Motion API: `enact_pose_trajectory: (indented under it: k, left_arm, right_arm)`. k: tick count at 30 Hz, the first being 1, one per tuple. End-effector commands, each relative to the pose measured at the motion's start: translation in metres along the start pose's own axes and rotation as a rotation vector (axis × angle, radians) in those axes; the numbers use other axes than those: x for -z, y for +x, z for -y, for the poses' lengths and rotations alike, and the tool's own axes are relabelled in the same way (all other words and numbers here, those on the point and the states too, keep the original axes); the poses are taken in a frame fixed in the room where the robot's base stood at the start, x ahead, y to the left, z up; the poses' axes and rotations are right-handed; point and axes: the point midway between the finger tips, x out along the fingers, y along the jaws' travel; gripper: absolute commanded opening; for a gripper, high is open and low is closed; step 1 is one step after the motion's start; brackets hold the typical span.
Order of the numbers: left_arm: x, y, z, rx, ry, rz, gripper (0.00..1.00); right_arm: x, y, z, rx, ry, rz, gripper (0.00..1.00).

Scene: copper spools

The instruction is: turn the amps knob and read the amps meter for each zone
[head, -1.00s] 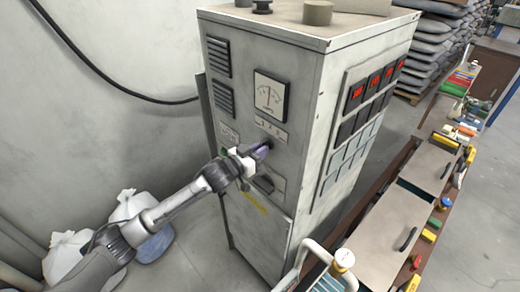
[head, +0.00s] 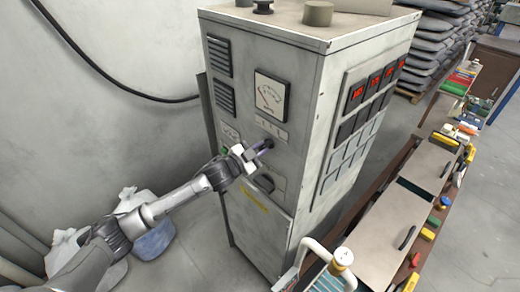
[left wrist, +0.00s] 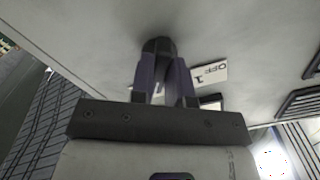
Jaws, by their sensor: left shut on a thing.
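The amps meter (head: 270,94) is a white square dial on the front of the grey cabinet. Its needle leans to the left; the scale figures are too small to read. A label plate (head: 271,127) sits below it. The dark knob (head: 269,141) is under the plate, mostly hidden by the fingers. My left gripper (head: 262,147) is shut on this knob. In the left wrist view both purple fingers (left wrist: 164,78) close around the dark knob (left wrist: 158,46). A label reading "OFF 1" (left wrist: 211,72) is beside it. My right gripper is out of view.
Another dark control (head: 265,184) is on the panel just below my gripper. Red lit displays (head: 375,78) line the cabinet's right face. A long bench (head: 385,230) with small coloured items runs along the right. Bags (head: 150,235) lie on the floor at lower left.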

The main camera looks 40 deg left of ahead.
Motion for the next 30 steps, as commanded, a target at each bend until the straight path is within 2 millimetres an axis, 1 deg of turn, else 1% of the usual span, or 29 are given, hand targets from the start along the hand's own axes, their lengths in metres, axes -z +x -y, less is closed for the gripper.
enact_pose_trajectory:
  k: [15,16,23,30]
  left_arm:
    - [0.0006,0.0001,0.0002,0.000,0.014,-0.001,0.00]
    - [0.0006,0.0001,0.0002,0.000,0.014,-0.001,0.19]
    - [0.0004,0.0001,0.0001,0.000,0.013,-0.001,0.41]
    - [0.0000,-0.0003,-0.0001,0.000,0.013,0.000,0.41]
  right_arm:
    - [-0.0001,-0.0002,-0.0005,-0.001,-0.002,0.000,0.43]
    - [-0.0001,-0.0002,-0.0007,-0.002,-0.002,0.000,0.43]
    - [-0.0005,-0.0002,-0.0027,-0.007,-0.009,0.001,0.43]
    - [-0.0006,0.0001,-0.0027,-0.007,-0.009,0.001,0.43]
